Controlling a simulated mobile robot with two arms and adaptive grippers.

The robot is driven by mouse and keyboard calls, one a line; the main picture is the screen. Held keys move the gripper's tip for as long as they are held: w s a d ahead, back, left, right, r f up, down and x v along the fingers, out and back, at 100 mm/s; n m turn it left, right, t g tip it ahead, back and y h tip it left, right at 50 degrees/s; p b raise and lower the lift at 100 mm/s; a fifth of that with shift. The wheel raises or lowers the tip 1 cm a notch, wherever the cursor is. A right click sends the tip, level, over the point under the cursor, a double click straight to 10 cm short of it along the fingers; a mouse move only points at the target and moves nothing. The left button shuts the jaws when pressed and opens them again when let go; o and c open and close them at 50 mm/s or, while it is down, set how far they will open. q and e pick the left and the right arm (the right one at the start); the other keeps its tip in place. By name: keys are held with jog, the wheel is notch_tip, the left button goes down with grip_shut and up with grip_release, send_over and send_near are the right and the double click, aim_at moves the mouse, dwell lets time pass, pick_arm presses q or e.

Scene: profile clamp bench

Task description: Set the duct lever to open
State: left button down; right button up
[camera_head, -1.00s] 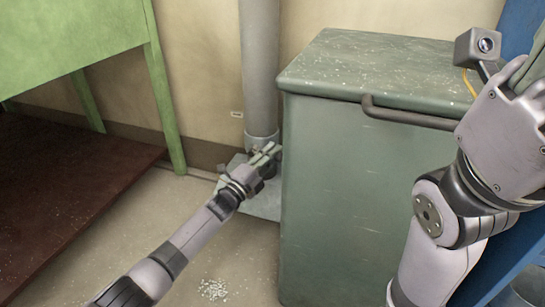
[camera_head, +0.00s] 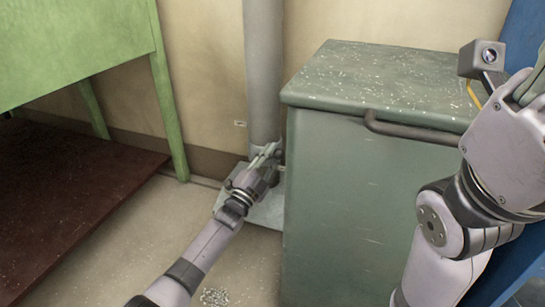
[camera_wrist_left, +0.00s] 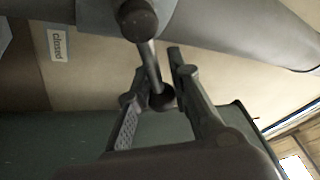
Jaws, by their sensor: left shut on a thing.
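The grey duct (camera_head: 264,70) runs vertically down the wall, left of the green cabinet; it also crosses the top of the left wrist view (camera_wrist_left: 215,30). The duct lever (camera_wrist_left: 151,65) is a thin metal rod with a dark pivot at the duct and a dark round knob. My left gripper (camera_head: 268,152) is at the duct's lower end. In the left wrist view its fingers (camera_wrist_left: 160,100) are shut on the lever at the knob. A small "closed" label (camera_wrist_left: 57,45) is on the wall. My right gripper (camera_head: 530,85) is cut off by the right edge.
The green cabinet (camera_head: 350,200) with a bar handle (camera_head: 400,130) stands close to the right of my left gripper. A green table (camera_head: 75,50) stands at left over a dark red board (camera_head: 70,200). Pale bits (camera_head: 215,297) lie on the floor.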

pick_arm(q)
jog(key=shift+r, duration=0.15)
jog(key=c, duration=1.3)
grip_release()
jog(key=shift+a, duration=0.1)
jog(key=v, duration=1.2)
jog(key=shift+c, duration=0.3)
